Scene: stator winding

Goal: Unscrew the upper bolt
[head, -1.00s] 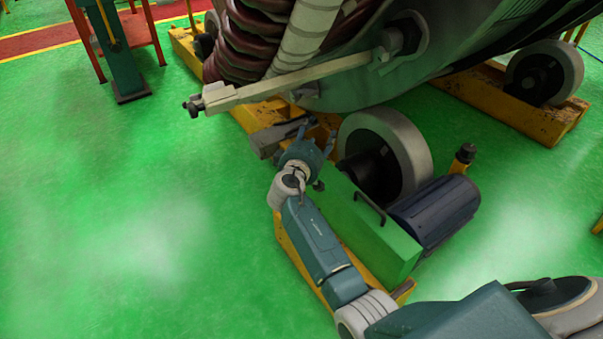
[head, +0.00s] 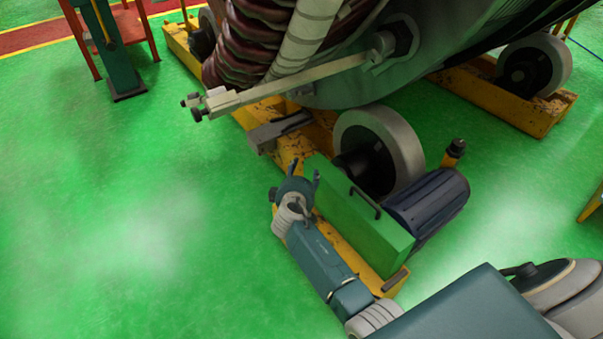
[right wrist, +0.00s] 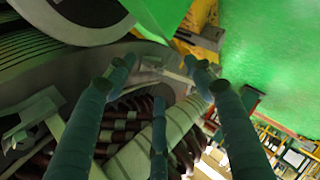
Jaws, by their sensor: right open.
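A pale clamp bar (head: 290,82) runs from the big round stator (head: 355,90) out to the left. My left gripper is out of view.
A green box (head: 362,222) with a handle and a dark blue motor (head: 428,207) stand beside my right forearm. A large roller wheel (head: 380,145) and yellow frame (head: 495,98) support the stator. The green floor (head: 120,200) at left is clear.

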